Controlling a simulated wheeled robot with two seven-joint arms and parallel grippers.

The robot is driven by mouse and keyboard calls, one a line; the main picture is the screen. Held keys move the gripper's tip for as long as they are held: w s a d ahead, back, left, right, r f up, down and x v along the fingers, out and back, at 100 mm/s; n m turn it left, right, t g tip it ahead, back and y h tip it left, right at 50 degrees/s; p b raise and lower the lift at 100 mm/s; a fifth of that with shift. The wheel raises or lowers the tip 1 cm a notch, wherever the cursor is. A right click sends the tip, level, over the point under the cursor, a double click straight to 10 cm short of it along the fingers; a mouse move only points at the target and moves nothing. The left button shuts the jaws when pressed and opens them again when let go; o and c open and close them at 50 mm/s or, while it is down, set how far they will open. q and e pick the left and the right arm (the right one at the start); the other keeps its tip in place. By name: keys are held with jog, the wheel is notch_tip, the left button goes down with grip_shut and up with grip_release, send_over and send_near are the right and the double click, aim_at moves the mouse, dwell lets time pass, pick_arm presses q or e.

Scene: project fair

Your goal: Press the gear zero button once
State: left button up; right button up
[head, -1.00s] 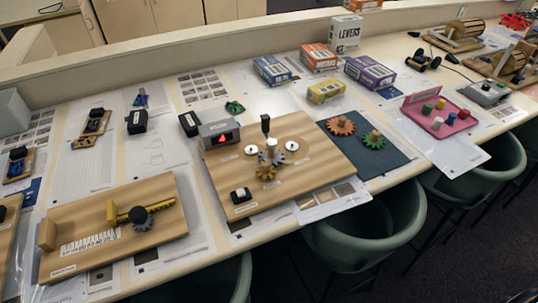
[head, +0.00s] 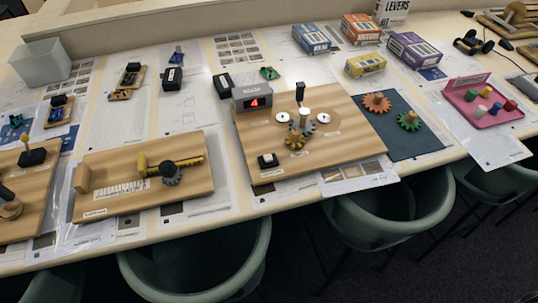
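The wooden gear board (head: 345,140) lies on the long table near the middle of the head view. A small black button block (head: 267,160) with a pale top sits on its near left part; I cannot read its label. A grey box with a dark display (head: 252,97) stands at the board's far left corner and shows a red mark. A brass-coloured gear (head: 294,141), a grey gear (head: 309,127) and an upright black-topped post (head: 300,95) are in the board's middle. Neither of my grippers is in view.
A rack-and-gear board (head: 110,175) lies to the left. A dark mat (head: 418,138) with orange and green gears lies to the right, beyond it a pink tray (head: 510,114). Boxes (head: 361,29) stand behind. Green chairs (head: 205,262) line the table's near edge.

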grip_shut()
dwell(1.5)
